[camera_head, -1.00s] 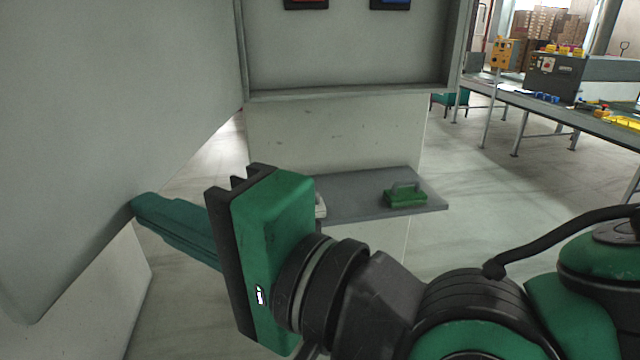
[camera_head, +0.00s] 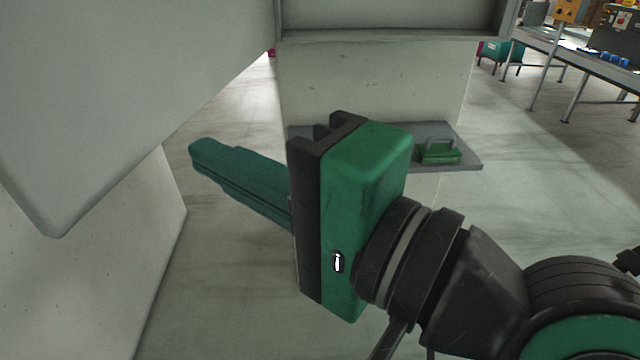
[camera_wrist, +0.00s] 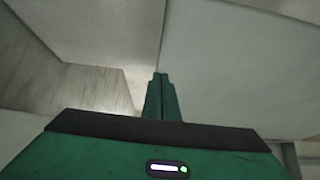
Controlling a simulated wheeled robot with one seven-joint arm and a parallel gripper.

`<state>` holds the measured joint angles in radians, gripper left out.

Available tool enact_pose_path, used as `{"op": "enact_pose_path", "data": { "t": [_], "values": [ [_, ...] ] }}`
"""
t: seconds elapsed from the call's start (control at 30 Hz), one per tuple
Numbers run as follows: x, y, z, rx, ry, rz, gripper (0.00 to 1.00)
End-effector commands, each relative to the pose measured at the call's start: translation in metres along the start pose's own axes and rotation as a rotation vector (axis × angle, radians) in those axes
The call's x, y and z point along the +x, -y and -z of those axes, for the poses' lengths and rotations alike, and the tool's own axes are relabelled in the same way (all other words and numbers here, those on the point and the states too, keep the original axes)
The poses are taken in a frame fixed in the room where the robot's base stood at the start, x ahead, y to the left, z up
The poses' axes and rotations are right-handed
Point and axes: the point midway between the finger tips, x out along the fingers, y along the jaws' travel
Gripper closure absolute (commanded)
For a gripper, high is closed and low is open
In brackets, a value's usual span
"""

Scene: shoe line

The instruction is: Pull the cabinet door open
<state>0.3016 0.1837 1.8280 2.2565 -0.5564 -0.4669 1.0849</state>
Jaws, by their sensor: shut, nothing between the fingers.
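The cabinet door (camera_head: 130,90) is a large pale grey panel at the upper left in the head view. It stands swung out from the left side of the cabinet (camera_head: 400,36), whose open front shows at the top. My green and black gripper (camera_head: 194,149) is in the middle, its teal fingers pointing left. The fingers are shut together and empty. Their tips appear just below and right of the door's lower edge, with a small gap in the picture. The wrist view shows the shut fingers (camera_wrist: 160,80) against pale panels. No handle is visible.
A grey shelf (camera_head: 468,160) with a green handled block (camera_head: 438,152) juts out below the cabinet, behind my gripper. A pale wall or panel (camera_head: 90,250) stands at lower left. A workbench (camera_head: 585,60) is at upper right. Open floor lies right of the shelf.

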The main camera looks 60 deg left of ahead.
Motion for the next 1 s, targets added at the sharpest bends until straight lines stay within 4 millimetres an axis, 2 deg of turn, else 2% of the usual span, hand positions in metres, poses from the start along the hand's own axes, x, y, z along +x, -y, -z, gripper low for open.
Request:
{"op": "enact_pose_path", "data": {
  "t": [0.27,0.67,1.0],
  "values": [
    [-0.016,0.002,-0.016,0.002,-0.001,0.004,1.0],
    [-0.045,0.002,-0.051,0.001,0.002,0.002,1.0],
    [-0.054,0.001,-0.061,-0.002,-0.001,0.001,1.0]
  ]
}}
